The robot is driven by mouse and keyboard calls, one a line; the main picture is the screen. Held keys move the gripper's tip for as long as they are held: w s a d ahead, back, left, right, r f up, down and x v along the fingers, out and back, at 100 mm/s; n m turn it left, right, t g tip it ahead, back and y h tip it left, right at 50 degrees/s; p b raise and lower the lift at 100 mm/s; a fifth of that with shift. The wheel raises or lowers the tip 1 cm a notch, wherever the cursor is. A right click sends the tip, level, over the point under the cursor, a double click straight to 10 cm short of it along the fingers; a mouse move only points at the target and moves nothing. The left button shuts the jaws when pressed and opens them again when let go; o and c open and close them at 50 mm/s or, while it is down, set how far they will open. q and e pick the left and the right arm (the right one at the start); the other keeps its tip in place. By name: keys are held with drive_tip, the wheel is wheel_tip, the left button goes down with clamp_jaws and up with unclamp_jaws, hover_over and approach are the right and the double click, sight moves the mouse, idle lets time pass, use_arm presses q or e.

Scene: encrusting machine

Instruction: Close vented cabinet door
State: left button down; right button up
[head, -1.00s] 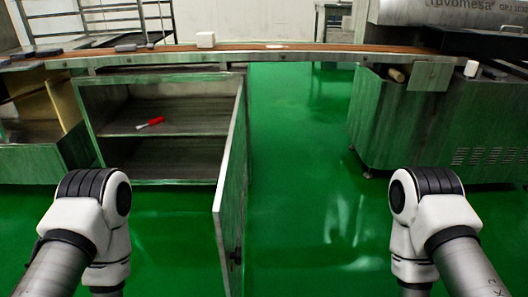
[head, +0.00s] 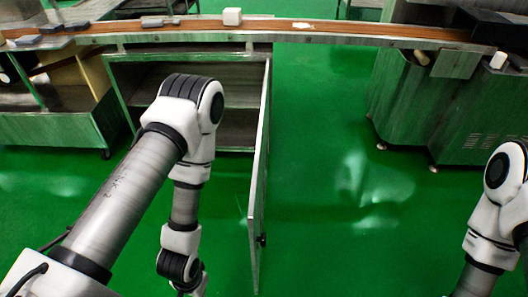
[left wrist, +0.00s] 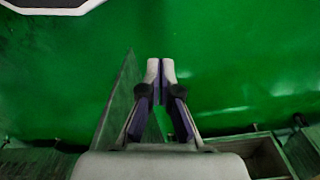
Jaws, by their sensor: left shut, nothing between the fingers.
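The cabinet (head: 132,58) stands under the conveyor, left of centre in the head view, its front open. Its grey-green door (head: 259,185) is swung wide open on the right side, with a dark latch on its outer face. My left arm crosses in front of the opening and hides much of the inside. My left gripper (left wrist: 161,64) is shut and empty in the left wrist view. The door (left wrist: 116,100) rises beside it there, to the left; I cannot tell whether they touch. The left fingers are hidden in the head view. My right gripper is out of view.
A conveyor (head: 330,38) runs across above the cabinet, carrying a white block (head: 232,16). A green machine housing (head: 410,105) stands at right, and another open unit (head: 55,128) at left. The green floor (head: 335,190) right of the door is clear.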

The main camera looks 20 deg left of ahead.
use_arm(q)
drive_tip(key=w+d+r+m+h+p, duration=0.1)
drive_tip(key=w+r+p, duration=0.1)
drive_tip(key=r+p, duration=0.75)
drive_tip(key=w+d+r+p, duration=0.2)
drive_tip(key=r+p, duration=0.6)
drive_tip(key=r, duration=0.3)
drive_tip(key=w+d+r+m+h, duration=0.1)
drive_tip(key=w+d+r+m, duration=0.1)
drive_tip(key=w+r+m, duration=0.4)
drive_tip(key=w+d+r+m+t+h+p, duration=0.1)
drive_tip(key=w+d+r+m, duration=0.15)
drive_tip(key=w, duration=0.45)
drive_tip(key=w+d+r+m+h, duration=0.1)
drive_tip(key=w+d+r+m, duration=0.15)
drive_tip(key=w+m, duration=0.4)
drive_tip(key=b+x, duration=0.1)
drive_tip(key=x, duration=0.8)
drive_tip(key=shift+n, duration=0.3)
drive_tip(key=a, duration=0.4)
drive_tip(key=shift+s+a+f, duration=0.1)
drive_tip(key=shift+s+f, duration=0.05)
drive_tip(key=shift+s, duration=0.15)
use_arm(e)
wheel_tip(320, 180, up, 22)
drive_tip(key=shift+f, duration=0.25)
